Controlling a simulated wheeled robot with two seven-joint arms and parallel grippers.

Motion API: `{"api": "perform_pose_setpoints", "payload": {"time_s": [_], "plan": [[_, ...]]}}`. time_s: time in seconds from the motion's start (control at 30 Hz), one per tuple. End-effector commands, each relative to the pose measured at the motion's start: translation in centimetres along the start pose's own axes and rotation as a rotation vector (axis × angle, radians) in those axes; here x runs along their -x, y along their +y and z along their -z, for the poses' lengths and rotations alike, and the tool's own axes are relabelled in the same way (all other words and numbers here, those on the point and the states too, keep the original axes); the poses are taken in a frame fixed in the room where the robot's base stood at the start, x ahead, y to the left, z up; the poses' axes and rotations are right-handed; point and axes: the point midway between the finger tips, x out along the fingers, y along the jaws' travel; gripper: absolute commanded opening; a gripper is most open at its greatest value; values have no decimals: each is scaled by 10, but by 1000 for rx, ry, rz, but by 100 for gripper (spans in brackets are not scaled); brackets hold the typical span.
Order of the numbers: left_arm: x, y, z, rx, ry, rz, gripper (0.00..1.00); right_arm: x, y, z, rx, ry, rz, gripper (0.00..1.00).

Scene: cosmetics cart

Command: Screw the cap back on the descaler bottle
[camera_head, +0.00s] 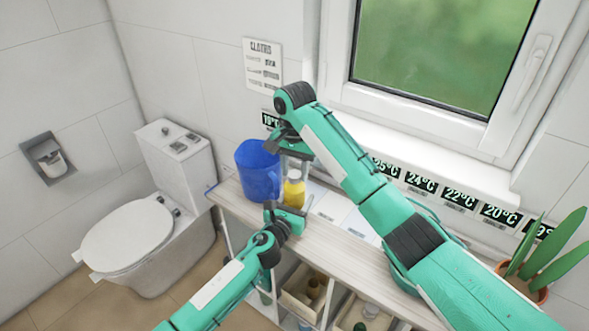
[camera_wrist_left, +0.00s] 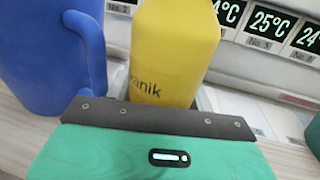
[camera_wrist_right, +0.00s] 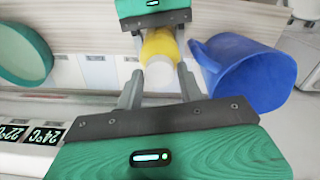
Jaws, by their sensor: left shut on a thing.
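The yellow descaler bottle (camera_head: 294,192) stands upright at the cart's front edge. My left gripper (camera_head: 290,208) is shut on the bottle low down, from the front. In the left wrist view the bottle (camera_wrist_left: 172,55) fills the middle, with part of dark lettering showing. My right gripper (camera_head: 293,158) is above the bottle, pointing down. In the right wrist view its fingers (camera_wrist_right: 160,78) stand on both sides of a round white top, the cap (camera_wrist_right: 158,75), in line with the yellow bottle (camera_wrist_right: 158,45). Whether they touch it, and whether it sits on the neck, I cannot tell.
A blue pitcher (camera_head: 257,172) stands close to the left of the bottle. Number labels (camera_head: 421,181) run along the wall behind the cart top (camera_head: 325,232). A potted plant (camera_head: 540,262) is at the far right. A toilet (camera_head: 135,235) stands left of the cart.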

Motion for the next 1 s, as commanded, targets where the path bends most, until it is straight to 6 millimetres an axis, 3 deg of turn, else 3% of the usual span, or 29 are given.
{"api": "perform_pose_setpoints", "payload": {"time_s": [0.1, 0.47, 1.0], "plan": [[1, -1, 2, 1, 3, 1, 0, 0, 0, 0, 2, 0, 0, 56], [0, 0, 2, 1, 3, 1, 0, 5, 0, 0, 4, 2, -1, 56], [0, 0, 2, 1, 2, 0, 0, 92, 0, 1, 3, 4, -1, 56]]}}
